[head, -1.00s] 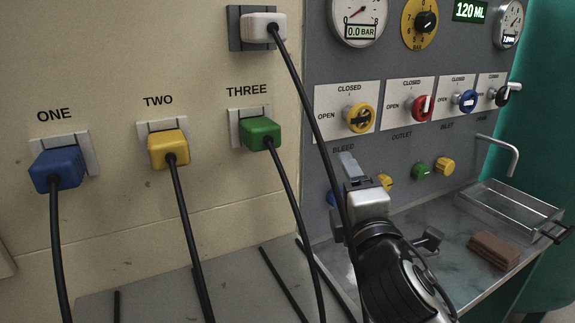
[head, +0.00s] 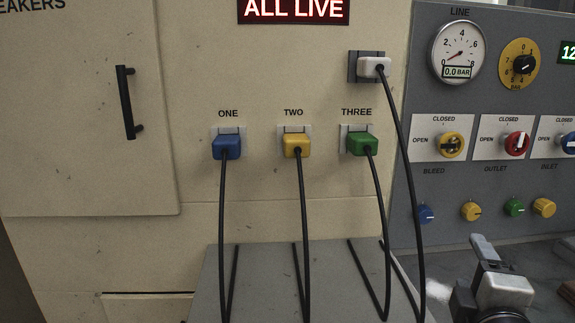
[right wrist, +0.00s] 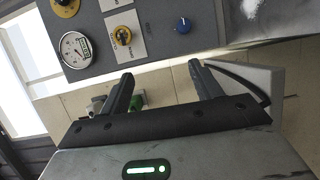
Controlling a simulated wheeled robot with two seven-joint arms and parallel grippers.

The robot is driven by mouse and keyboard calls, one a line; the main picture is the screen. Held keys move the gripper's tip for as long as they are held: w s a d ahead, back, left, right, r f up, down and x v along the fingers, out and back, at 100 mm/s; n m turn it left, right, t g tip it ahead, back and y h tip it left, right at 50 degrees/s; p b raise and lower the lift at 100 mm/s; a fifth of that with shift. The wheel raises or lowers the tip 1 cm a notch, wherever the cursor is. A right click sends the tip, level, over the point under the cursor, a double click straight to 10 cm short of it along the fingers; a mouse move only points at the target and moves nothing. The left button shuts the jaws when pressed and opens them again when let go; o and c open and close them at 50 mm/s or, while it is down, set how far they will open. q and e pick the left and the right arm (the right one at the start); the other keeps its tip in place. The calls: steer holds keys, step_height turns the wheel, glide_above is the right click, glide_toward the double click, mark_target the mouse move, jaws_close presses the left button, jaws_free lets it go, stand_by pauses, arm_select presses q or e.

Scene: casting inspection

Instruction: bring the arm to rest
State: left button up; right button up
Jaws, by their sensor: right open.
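My right gripper (head: 487,262) is at the lower right of the head view, in front of the grey control panel and apart from it. In the right wrist view its two fingers (right wrist: 162,88) stand wide apart with nothing between them. My left gripper is not in the head view.
Blue (head: 226,147), yellow (head: 296,145), green (head: 358,144) and white (head: 374,67) plugs sit in wall sockets, their black cords hanging down to a grey ledge (head: 265,290). A cabinet door with a black handle (head: 129,103) is at left. The grey panel (head: 440,190) carries knobs and gauges.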

steer(key=s+a+f+m+g+y, duration=0.1)
steer(key=s+f+m+g, duration=0.3)
steer(key=f, duration=0.4)
steer(key=s+a+f+m+g+y, duration=0.1)
steer(key=s+f+m+g, duration=0.2)
steer(key=f, duration=0.5)
steer(key=s+a+f+m+g+y, duration=0.2)
steer(key=s+f+m+g, duration=0.1)
steer(key=s+f, duration=0.25)
steer(key=s+a+f+m+g+y, duration=0.2)
steer(key=s+a+f+g, duration=0.15)
steer(key=s, duration=0.35)
steer(key=w+a+f+t+y, duration=0.2)
steer(key=w+a+f+t, duration=0.2)
steer(key=w+f+t, duration=0.2)
steer(key=shift+w+a+f+t, duration=0.15)
steer(key=shift+a+f+t, duration=0.25)
steer(key=shift+f, duration=0.35)
